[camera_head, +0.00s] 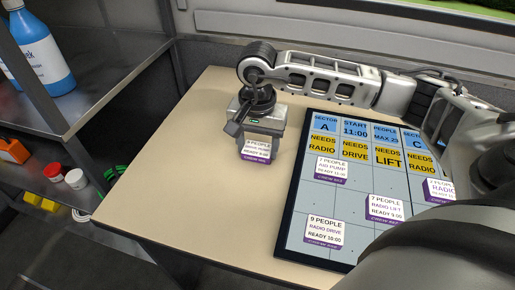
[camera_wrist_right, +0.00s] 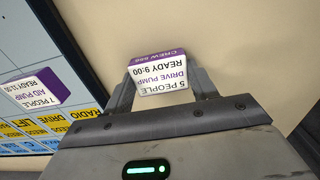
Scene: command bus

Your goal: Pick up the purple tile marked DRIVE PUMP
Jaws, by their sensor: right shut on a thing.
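The purple-and-white tile marked DRIVE PUMP (camera_wrist_right: 158,75) sits between the two fingers of my right gripper (camera_wrist_right: 163,88) in the right wrist view. Its label reads 5 PEOPLE, READY 9:00, upside down there. In the head view the same tile (camera_head: 257,151) shows below my right gripper (camera_head: 260,138), over the bare tan table left of the board. The gripper is shut on it. Whether the tile touches the table is hard to tell. My left gripper is not in view.
A dark-framed board (camera_head: 296,217) lies right of the tile, with an AID PUMP tile (camera_head: 330,170), a RADIO DRIVE tile (camera_head: 323,232), a RADIO LIFT tile (camera_head: 385,208) and another partly hidden tile. Metal shelves (camera_head: 100,62) with a blue bottle (camera_head: 45,58) stand left. The table's (camera_head: 180,190) left part is clear.

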